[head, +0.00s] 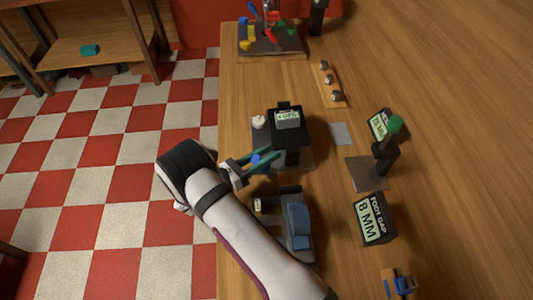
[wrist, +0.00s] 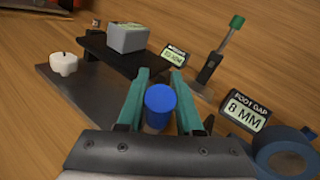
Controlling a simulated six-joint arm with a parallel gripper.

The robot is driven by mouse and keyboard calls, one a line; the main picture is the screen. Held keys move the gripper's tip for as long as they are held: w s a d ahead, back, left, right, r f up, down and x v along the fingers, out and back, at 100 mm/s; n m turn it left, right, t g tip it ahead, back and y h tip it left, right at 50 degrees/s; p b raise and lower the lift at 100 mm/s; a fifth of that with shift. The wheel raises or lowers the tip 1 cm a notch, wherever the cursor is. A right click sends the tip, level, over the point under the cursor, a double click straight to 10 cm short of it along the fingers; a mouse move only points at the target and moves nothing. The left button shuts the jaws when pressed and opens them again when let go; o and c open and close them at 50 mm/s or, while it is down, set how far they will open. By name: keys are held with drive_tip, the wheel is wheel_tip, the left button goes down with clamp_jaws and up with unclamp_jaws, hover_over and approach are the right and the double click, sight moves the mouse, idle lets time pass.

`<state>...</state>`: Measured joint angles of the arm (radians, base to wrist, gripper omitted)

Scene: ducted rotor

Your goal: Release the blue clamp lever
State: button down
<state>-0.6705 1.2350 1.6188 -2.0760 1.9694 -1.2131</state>
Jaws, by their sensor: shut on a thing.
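The blue clamp lever (wrist: 160,103) shows as a blue round knob between my gripper's green fingers in the wrist view. It also shows as a small blue spot in the head view (head: 257,160). My gripper (wrist: 159,78) is shut on the knob, with a finger on each side. In the head view my gripper (head: 270,158) reaches over the dark base plate (wrist: 90,110), at the near side of a black stand (wrist: 120,62) carrying a grey block (wrist: 126,38). The lower part of the lever is hidden.
A white knob-like piece (wrist: 63,63) sits on the plate. A green-tipped post (head: 394,124), an "8 MM" sign (head: 374,218) and a blue tape dispenser (head: 297,224) stand nearby. Several grey balls (head: 330,83) sit on a wooden strip. The table's left edge is close.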

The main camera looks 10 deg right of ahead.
idle(0.3)
drive_tip(key=shift+d+r+m+g+y, duration=0.1)
drive_tip(key=shift+d+m+g+y, duration=0.5)
drive_tip(key=shift+d+y, duration=0.5)
drive_tip(key=shift+a, duration=0.1)
drive_tip(key=c, duration=0.6)
unclamp_jaws()
drive_tip(key=v, duration=1.6)
